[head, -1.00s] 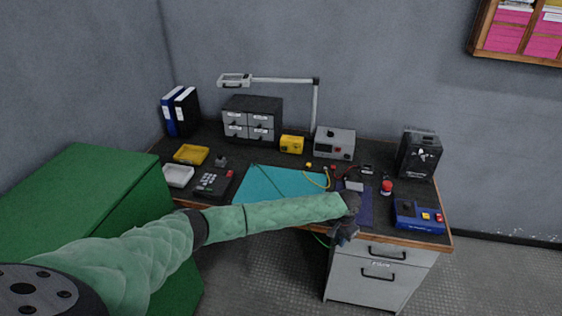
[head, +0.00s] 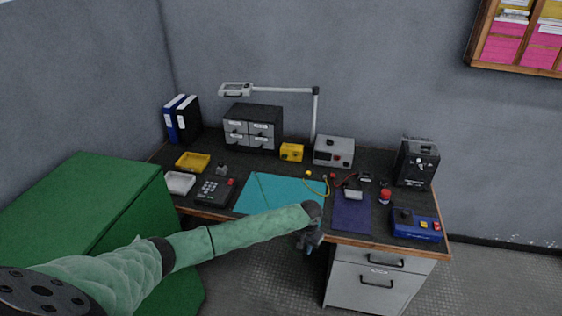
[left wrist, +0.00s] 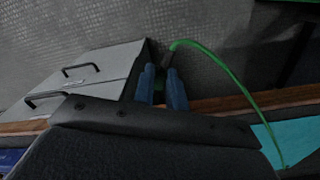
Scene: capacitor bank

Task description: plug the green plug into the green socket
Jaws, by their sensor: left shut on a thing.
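My left gripper (head: 309,243) hangs at the front edge of the desk, just below the teal mat and left of the drawer unit. In the left wrist view its two blue fingers (left wrist: 160,82) are shut on the dark end of a green cable (left wrist: 222,62), which I take to be the green plug (left wrist: 166,58). The fingers partly hide the plug. The cable arcs from it toward the teal mat. I cannot make out a green socket in either view. My right gripper is not in view.
The desk holds a teal mat (head: 290,192), a dark blue mat (head: 351,214), a blue box with coloured buttons (head: 415,225), a grey instrument (head: 334,151) and a black unit (head: 416,163). A green cabinet (head: 95,195) stands at left. Floor space lies before the desk.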

